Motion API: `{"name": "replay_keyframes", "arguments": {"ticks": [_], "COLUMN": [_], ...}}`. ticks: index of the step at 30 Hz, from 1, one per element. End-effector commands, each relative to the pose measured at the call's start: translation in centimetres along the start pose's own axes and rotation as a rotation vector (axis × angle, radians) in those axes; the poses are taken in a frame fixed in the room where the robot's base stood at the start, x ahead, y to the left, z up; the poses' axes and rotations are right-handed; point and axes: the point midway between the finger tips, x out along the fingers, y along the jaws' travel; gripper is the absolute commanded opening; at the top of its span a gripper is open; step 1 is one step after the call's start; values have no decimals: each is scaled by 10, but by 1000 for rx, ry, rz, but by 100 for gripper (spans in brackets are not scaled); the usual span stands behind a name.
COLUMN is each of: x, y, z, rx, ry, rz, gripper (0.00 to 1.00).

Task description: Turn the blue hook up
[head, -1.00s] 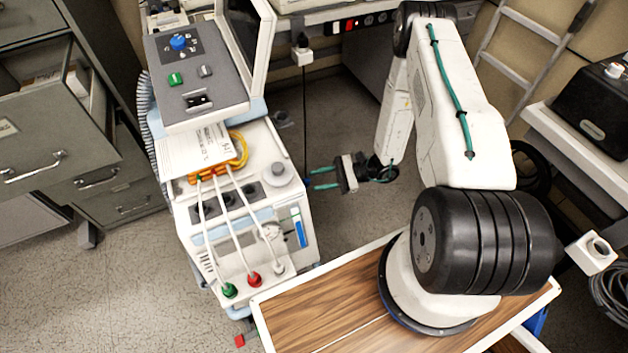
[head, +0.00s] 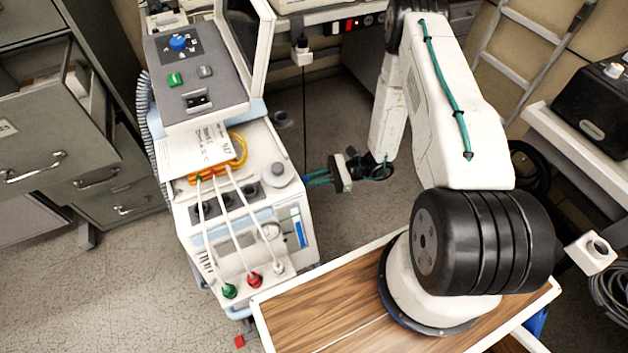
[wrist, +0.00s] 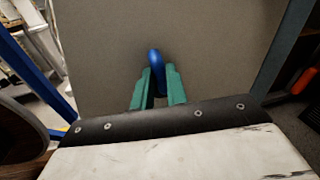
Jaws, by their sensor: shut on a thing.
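The blue hook (wrist: 154,62) stands out against a plain grey surface in the wrist view, as a rounded blue piece. My gripper (wrist: 157,90) has green fingers on both sides of it, shut on it. The hook's lower part is hidden between the fingers. In the head view, my gripper (head: 317,179) is to the right of the white medical machine, with its fingers pointing left. A small blue bit (head: 307,180) shows at the fingertips there, too small to tell its shape.
The white machine (head: 249,207) with tubes and a grey control panel (head: 196,70) stands close to the left of my gripper. A wood-topped cart (head: 340,308) is in front. Grey drawers (head: 45,145) stand at far left. Floor (head: 340,225) shows clear below the gripper.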

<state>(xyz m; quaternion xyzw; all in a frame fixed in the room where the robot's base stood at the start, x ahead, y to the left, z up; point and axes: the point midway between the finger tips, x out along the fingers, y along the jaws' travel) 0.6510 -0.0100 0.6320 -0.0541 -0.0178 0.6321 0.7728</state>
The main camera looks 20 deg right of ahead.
Motion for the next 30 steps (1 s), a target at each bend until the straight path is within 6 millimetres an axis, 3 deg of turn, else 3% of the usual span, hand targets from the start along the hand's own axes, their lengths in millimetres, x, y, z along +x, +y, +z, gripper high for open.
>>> {"name": "replay_keyframes", "arguments": {"ticks": [6,14,15,17,26,30], "x": [0,0,0,0,0,-15], "y": [-4,-4,-4,-4,-4,-5], "z": [0,0,0,0,0,1], "rx": [113,118,117,117,117,117], "ry": [23,24,24,24,24,24], "rz": [6,6,6,6,7,3], "gripper": [0,0,20,36,36,36]}}
